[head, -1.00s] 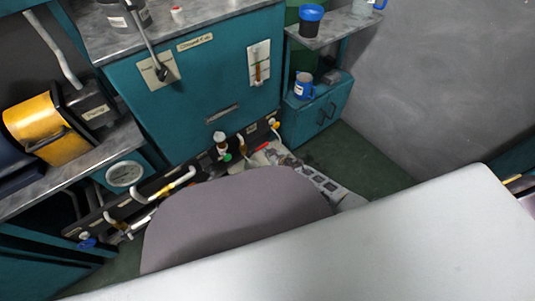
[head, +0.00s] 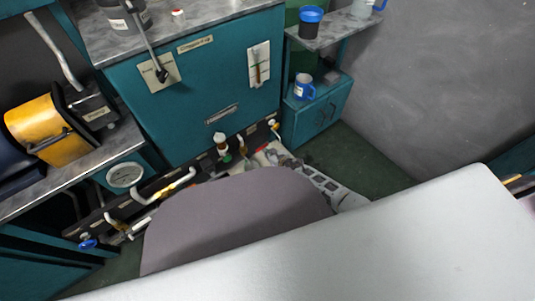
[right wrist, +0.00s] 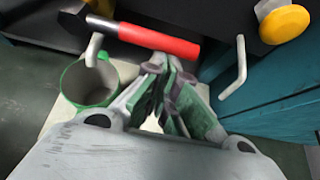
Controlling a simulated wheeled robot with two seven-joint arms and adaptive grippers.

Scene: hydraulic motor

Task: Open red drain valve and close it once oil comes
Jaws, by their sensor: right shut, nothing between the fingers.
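The red drain valve handle (right wrist: 160,40) lies across the upper middle of the right wrist view, its metal stem pointing left. In the head view a small red bit of it (head: 262,148) shows low by the dark pipe panel. My right gripper (right wrist: 165,66) is shut and empty, its fingertips just below the handle; I cannot tell if they touch it. A green-rimmed container (right wrist: 90,82) stands below a white spout (right wrist: 93,48); I see no oil flowing. My left gripper is out of view.
A yellow knob (right wrist: 284,24) and a white bent pipe (right wrist: 236,68) are to the right of my gripper. The teal tank (head: 195,85) rises behind the pipes. A blue mug (head: 304,86) stands on the low cabinet at right. Green floor lies clear beyond it.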

